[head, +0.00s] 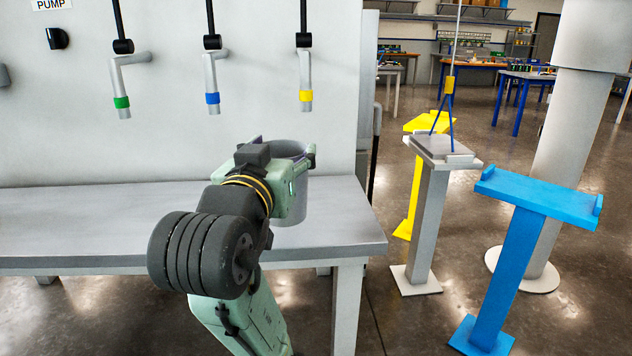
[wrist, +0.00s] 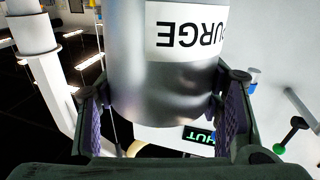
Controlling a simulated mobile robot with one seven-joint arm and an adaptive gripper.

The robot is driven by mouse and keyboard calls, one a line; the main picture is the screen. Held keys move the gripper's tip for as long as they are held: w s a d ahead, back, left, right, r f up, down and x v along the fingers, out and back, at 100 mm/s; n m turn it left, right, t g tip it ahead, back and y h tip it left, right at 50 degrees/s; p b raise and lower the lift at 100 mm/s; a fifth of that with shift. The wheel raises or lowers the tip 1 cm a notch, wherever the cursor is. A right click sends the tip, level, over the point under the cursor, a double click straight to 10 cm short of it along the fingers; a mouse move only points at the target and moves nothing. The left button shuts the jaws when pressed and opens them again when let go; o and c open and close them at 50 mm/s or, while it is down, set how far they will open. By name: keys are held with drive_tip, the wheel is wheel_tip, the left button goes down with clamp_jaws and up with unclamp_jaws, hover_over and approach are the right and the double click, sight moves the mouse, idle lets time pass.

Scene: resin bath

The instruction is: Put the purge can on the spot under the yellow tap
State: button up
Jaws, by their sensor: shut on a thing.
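The purge can (head: 292,208) is a grey metal cylinder, partly hidden behind my gripper (head: 285,165) in the head view. In the wrist view the can (wrist: 160,85) shows its white label with "PURGE" upside down. My gripper (wrist: 163,95) is shut on the can, with a purple-lined finger on each side. The yellow-banded tap (head: 306,92) hangs from the wall above and slightly right of the can. The can is over the grey bench (head: 120,225); I cannot tell whether its base touches. The spot under the tap is not visible.
A blue-banded tap (head: 212,90) and a green-banded tap (head: 122,95) hang to the left. The bench's left part is clear. Yellow (head: 414,180), grey (head: 430,215) and blue (head: 515,250) stands are right of the bench, near a pale column (head: 575,130).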

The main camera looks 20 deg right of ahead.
drive_tip(key=w+d+f+p, duration=0.3)
drive_tip(key=w+d+f, duration=0.2)
drive_tip(key=w+d, duration=0.3)
drive_tip(key=w, duration=0.4)
drive_tip(key=shift+w+d, duration=0.15)
drive_tip(key=shift+f, duration=0.1)
drive_tip(key=o, duration=1.6)
drive_tip(key=b+v, duration=0.2)
drive_tip(key=v, duration=1)
